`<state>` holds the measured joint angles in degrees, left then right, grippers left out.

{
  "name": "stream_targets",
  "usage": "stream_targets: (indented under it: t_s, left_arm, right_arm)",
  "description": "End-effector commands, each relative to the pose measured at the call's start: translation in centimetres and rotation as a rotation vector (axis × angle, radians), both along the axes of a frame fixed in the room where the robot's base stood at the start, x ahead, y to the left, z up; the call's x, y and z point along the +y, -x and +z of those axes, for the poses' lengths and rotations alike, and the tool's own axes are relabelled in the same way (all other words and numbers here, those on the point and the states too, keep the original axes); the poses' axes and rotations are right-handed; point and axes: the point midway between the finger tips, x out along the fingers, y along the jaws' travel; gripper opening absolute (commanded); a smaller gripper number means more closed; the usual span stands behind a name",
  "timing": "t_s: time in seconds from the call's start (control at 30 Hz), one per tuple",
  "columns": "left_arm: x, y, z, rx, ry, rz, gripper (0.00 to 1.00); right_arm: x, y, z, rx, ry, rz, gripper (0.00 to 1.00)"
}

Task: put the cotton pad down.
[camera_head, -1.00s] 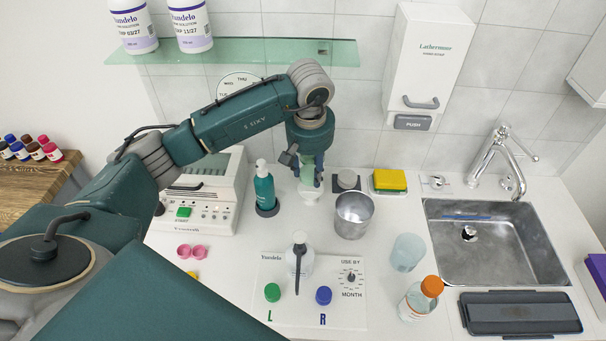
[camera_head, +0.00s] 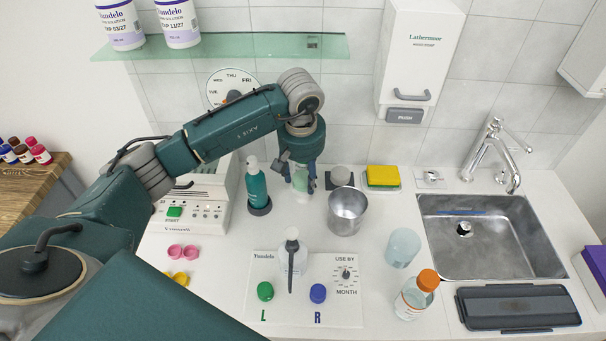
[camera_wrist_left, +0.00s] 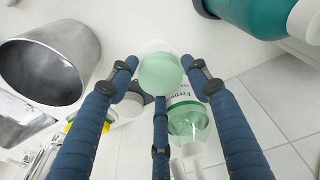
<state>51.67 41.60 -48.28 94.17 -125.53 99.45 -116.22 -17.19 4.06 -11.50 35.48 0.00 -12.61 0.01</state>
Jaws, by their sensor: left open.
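My left gripper (camera_head: 301,181) points down at the back of the white counter, between the teal pump bottle (camera_head: 257,187) and the metal cup (camera_head: 348,210). In the left wrist view its blue fingers (camera_wrist_left: 160,85) stand apart, open. A pale green round disc (camera_wrist_left: 160,74), perhaps the cotton pad, shows between them, in front of a white round thing (camera_wrist_left: 155,47). I cannot tell whether the disc rests on it; no finger clearly touches the disc. A clear bottle with green liquid (camera_wrist_left: 188,120) shows beyond the fingers. My right gripper is not in view.
A glass shelf (camera_head: 225,47) with white bottles hangs above the arm. A yellow-green sponge (camera_head: 383,177) lies right of the metal cup. A frosted cup (camera_head: 403,247) and an orange-capped bottle (camera_head: 417,295) stand nearer the sink (camera_head: 490,235).

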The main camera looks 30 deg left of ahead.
Motion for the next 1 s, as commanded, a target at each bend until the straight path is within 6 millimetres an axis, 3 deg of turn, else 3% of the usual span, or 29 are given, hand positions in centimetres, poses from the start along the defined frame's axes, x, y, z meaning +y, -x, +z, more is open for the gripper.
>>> stream_targets:
  t_s: [0.17, 0.3, 0.6, 1.0]
  left_arm:
    - [-0.1, 0.0, 1.2, 0.000, 0.001, 0.000, 0.48]
    - [-0.1, 0.2, 3.1, -0.007, 0.000, -0.002, 0.48]
    - [-0.4, 1.0, 7.5, -0.002, 0.000, 0.000, 0.48]
    - [-0.4, 1.1, 8.1, 0.000, 0.000, 0.000, 0.48]
  right_arm:
    - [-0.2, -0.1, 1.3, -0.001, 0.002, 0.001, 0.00]
    - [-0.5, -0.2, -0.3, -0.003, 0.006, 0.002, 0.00]
    - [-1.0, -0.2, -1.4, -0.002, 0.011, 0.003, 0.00]
    - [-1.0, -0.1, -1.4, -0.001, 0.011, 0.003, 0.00]
